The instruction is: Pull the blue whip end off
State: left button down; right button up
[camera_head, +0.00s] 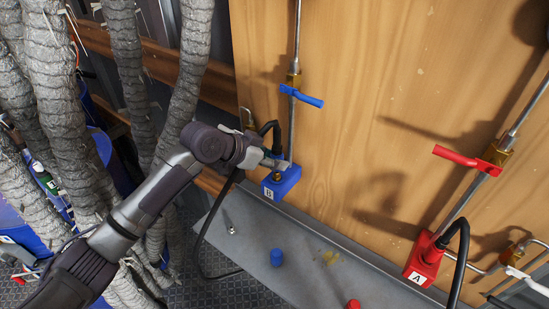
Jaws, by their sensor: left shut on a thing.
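The blue whip end (283,183) is a blue block marked B at the foot of a vertical metal pipe (297,45). A black hose (198,235) loops up behind my left gripper and bends down at the block. My left gripper (275,163) reaches in from the left, and its fingers are shut on the top of the block, beside the pipe. The fingertips are small and partly hidden, so the exact grip is hard to see. The block sits against the pipe end, just above the grey ledge (300,265). My right gripper is not in view.
A blue valve handle (301,97) sits on the pipe above. At right are a red block A (424,260) and a red valve handle (468,159). A blue cap (277,257) and a red cap (353,304) stand on the ledge. Thick grey wrapped hoses (190,60) hang at left.

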pick_arm(q)
jog(key=shift+p, duration=0.5)
dwell(0.9)
jog(key=shift+f+b, duration=0.8)
jog(key=shift+f, duration=0.6)
dwell(0.4)
jog(key=c, duration=0.7)
grip_release()
